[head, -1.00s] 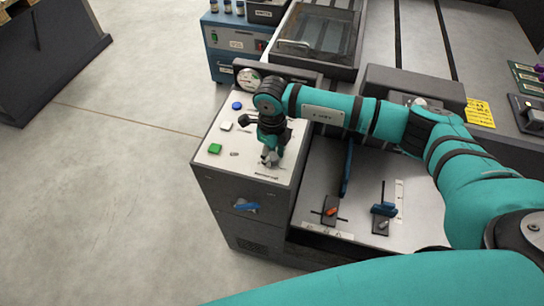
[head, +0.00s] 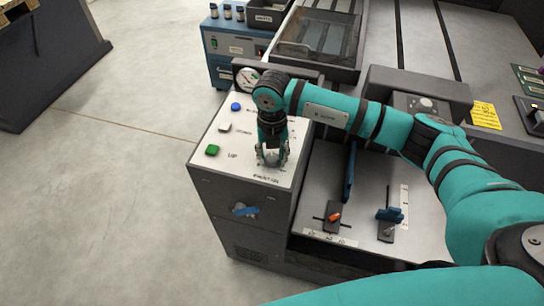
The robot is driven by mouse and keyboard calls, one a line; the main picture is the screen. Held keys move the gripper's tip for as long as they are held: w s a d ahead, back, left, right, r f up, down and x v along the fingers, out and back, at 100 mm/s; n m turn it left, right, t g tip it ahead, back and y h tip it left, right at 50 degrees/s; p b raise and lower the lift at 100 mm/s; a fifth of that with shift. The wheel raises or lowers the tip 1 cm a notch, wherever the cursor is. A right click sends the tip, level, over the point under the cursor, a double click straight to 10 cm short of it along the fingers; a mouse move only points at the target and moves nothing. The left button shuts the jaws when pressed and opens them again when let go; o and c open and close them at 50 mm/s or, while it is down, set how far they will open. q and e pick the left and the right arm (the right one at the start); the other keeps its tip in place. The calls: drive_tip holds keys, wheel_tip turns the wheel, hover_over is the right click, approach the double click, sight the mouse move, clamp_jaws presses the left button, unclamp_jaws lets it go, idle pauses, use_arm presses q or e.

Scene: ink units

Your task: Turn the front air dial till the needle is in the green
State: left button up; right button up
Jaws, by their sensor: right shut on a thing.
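My right gripper (head: 271,160) points down onto the front part of the white control panel (head: 212,178). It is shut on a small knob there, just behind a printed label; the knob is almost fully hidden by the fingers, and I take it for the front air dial. The round gauge (head: 245,77) with a white face stands at the panel's back edge, partly covered by my right wrist. A green patch shows on its face, but the needle is too small to read. My left gripper is not in view.
Blue (head: 236,107), white (head: 225,127) and green (head: 212,150) buttons line the panel's left side. A blue handle (head: 245,210) is on the cabinet front. Small levers (head: 334,217) sit on the lower plate at right. Another knob (head: 426,104) tops a grey housing. Open floor lies left.

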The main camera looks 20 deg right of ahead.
sight(272, 157)
drive_tip(key=m+b, duration=0.1)
drive_tip(key=m, duration=0.3)
drive_tip(key=shift+w+r+m, duration=0.1)
drive_tip(key=shift+m, duration=0.2)
idle(0.3)
drive_tip(key=o, duration=1.1)
drive_tip(key=shift+o, duration=0.2)
wheel_tip(272, 157, up, 12)
idle(2.0)
